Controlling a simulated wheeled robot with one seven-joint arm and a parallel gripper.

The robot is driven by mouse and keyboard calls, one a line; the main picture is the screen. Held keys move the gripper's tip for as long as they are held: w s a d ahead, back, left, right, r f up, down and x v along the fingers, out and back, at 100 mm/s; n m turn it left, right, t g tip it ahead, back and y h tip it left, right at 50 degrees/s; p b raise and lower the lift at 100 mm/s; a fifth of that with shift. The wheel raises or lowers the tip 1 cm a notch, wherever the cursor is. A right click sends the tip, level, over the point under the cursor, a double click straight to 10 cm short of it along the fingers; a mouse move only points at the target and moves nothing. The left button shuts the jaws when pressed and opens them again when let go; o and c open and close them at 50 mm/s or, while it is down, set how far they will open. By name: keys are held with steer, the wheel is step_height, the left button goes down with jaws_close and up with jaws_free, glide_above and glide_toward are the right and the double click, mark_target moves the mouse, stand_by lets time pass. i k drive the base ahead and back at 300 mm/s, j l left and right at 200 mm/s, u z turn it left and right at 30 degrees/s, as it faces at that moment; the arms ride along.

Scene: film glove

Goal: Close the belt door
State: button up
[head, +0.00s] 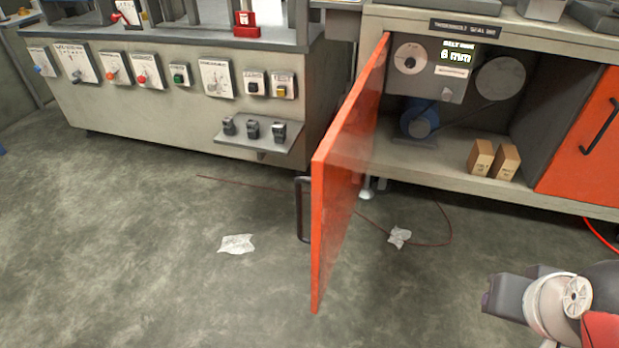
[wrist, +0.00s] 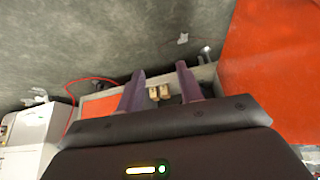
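The belt door (head: 345,165) is an orange panel on the left side of the cabinet opening (head: 445,160). It stands wide open, swung out towards me over the floor. Its dark bar handle (head: 301,210) is on its left face, near the free edge. In the wrist view the large orange panel at the right looks like this door (wrist: 272,70). My gripper (wrist: 158,68) has its two fingers spread apart with nothing between them, and appears apart from the door. Part of my arm shows at the head view's lower right; the fingers cannot be made out there.
Inside the cabinet are a blue motor (head: 419,118), pulleys, and two small boxes (head: 493,160). A second orange door (head: 588,140) at the right is shut. A control bench (head: 180,100) stands left. Paper scraps (head: 236,244) and a red cable lie on otherwise open floor.

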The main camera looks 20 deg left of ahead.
mark_target(339, 164)
steer(key=j+z, duration=0.15)
steer(key=j, duration=0.8)
steer(key=k+j+z, duration=0.1)
steer(key=j, duration=0.8)
